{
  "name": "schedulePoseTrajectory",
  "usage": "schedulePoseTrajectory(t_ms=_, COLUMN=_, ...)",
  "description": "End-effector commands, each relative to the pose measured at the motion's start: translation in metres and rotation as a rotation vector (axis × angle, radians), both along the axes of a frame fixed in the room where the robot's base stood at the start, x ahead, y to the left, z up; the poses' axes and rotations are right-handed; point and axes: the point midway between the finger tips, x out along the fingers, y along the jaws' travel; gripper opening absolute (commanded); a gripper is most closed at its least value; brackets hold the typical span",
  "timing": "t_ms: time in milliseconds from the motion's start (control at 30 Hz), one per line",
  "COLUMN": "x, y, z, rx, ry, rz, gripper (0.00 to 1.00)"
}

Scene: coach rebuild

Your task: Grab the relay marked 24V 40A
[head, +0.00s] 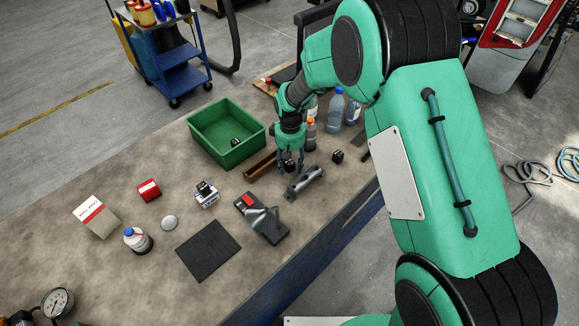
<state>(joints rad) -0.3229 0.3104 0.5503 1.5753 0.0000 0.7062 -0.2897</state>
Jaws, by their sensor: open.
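My gripper (290,167) is open and points down over the workbench, right of the green bin. A small black block (290,164), which looks like a relay, shows between or just behind its fingers; I cannot tell whether they touch it. Another small black relay-like block (337,156) stands to the right on the bench. A third dark block (235,142) lies inside the green bin (252,153). A fourth dark block (203,187) sits on a small white and blue box (208,200). No marking is readable on any of them, so I cannot tell which says 24V 40A.
A grey metal part (306,181) lies just in front of my gripper, and a brown channel (261,164) lies to its left. Bottles (336,105) stand behind it. A black mat (208,250) and a dark tool (262,219) lie nearer, left of the bench edge.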

Motion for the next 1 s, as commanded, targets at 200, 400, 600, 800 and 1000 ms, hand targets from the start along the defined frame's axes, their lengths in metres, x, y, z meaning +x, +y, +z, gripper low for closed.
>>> schedulePoseTrajectory(t_ms=200, x=0.0002, y=0.0, z=0.0006, rx=0.001, ry=-0.001, rz=0.0, gripper=0.47)
schedulePoseTrajectory(t_ms=400, x=0.0002, y=0.0, z=0.0007, rx=0.001, ry=-0.001, rz=0.0, gripper=0.47)
schedulePoseTrajectory(t_ms=600, x=0.0001, y=0.0, z=0.0007, rx=0.001, ry=-0.001, rz=0.0, gripper=0.19)
schedulePoseTrajectory(t_ms=800, x=0.0002, y=0.0, z=0.0008, rx=0.001, ry=-0.001, rz=0.0, gripper=0.03)
schedulePoseTrajectory(t_ms=1000, x=0.0002, y=0.0, z=0.001, rx=0.001, ry=-0.001, rz=0.0, gripper=0.02)
